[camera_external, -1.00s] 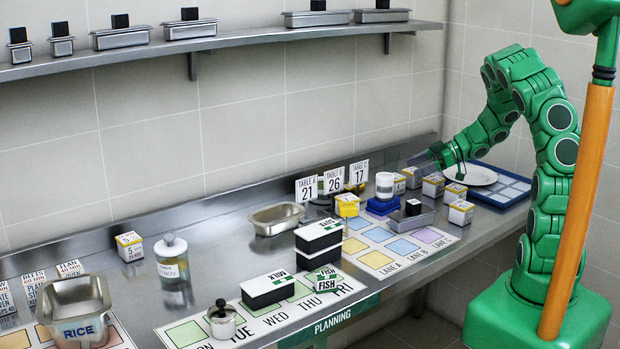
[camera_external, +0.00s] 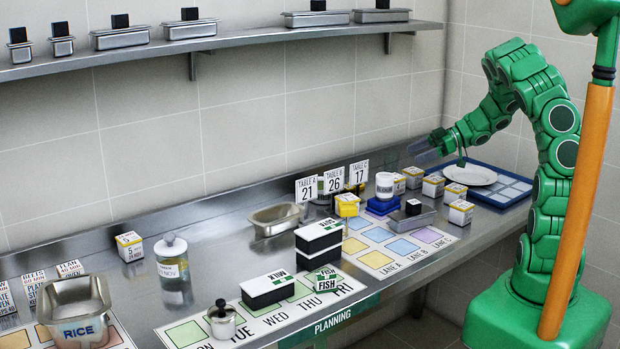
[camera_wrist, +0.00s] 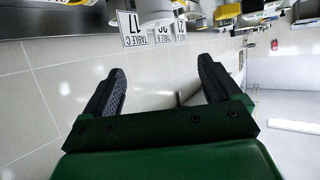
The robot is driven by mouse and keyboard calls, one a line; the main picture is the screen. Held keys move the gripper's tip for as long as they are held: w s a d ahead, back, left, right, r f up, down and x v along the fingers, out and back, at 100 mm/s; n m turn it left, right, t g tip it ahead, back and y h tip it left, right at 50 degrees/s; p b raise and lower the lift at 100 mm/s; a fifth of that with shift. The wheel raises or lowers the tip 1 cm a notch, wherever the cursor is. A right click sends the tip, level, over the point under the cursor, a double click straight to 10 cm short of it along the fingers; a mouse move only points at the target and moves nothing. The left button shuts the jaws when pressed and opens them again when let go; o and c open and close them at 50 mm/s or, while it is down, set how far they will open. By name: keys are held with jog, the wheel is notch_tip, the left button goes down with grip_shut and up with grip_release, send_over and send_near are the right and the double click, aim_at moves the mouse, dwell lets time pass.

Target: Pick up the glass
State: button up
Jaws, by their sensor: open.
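A faint, clear glass (camera_external: 390,158) appears to stand at the back of the counter near the wall, left of my gripper; its outline is hard to make out. My gripper (camera_external: 420,148) is above the back right of the counter, apart from the glass. In the wrist view my gripper (camera_wrist: 163,72) shows two dark fingers spread wide with nothing between them. I cannot make out the glass in the wrist view.
Table signs (camera_external: 334,181), a white-topped jar (camera_external: 384,186) and several small yellow-white boxes (camera_external: 433,186) stand near. A plate (camera_external: 470,175) lies on a blue tray (camera_external: 508,190) at the right. A shelf (camera_external: 250,37) runs along the wall above.

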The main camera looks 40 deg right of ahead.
jog(key=w+d+r+n+g+y, duration=0.1)
jog(key=w+d+r+n+y, duration=0.15)
jog(key=w+n, duration=0.65)
jog(key=w+d+r+n+g+y, duration=0.1)
jog(key=w+d+r+n+g, duration=0.15)
jog(key=w+n, duration=0.65)
jog(key=w+d+f+n+t+h, duration=0.1)
jog(key=w+d+f+n, duration=0.1)
jog(key=d+n, duration=0.7)
jog(key=w+d+f+n, duration=0.1)
jog(key=d+f+n, duration=0.1)
jog(key=d+n, duration=0.65)
jog(key=n, duration=0.3)
send_near(385, 155)
jog(key=shift+t, duration=0.35)
jog(key=shift+f+x, duration=0.1)
jog(key=shift+x, duration=1.7)
jog(key=shift+f+x, duration=0.15)
jog(key=shift+x, duration=1.65)
jog(key=shift+c, duration=0.5)
